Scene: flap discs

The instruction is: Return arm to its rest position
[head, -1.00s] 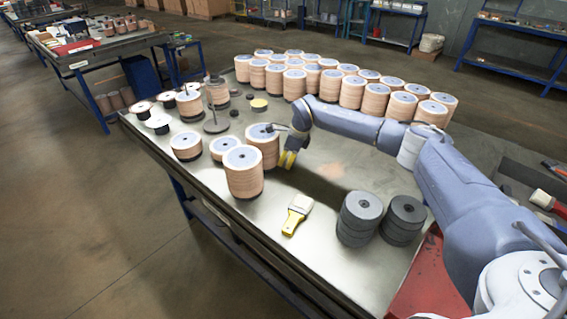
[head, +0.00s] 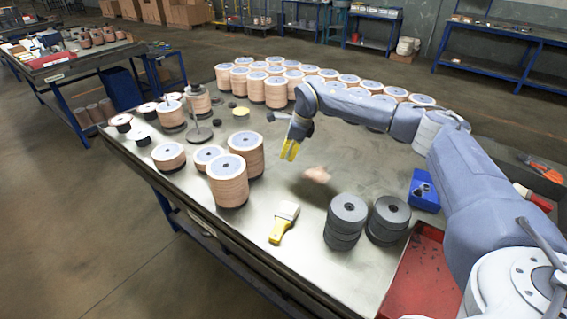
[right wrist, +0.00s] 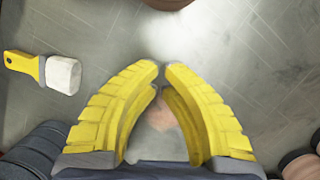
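My right gripper (head: 289,150) hangs above the table, right of the tall stacks of flap discs (head: 247,153), apart from them. In the right wrist view its yellow fingers (right wrist: 161,70) come together at the tips with almost no gap. Nothing is held between them. My right arm comes in from the right edge and reaches over the table. My left gripper and arm are not in view.
Rows of disc stacks (head: 278,92) stand along the table's back. A yellow-handled brush (head: 284,221) lies in front, beside dark disc stacks (head: 346,222). A blue bin (head: 424,191) and a red tray (head: 413,278) are at right. Spindles (head: 199,124) stand at left.

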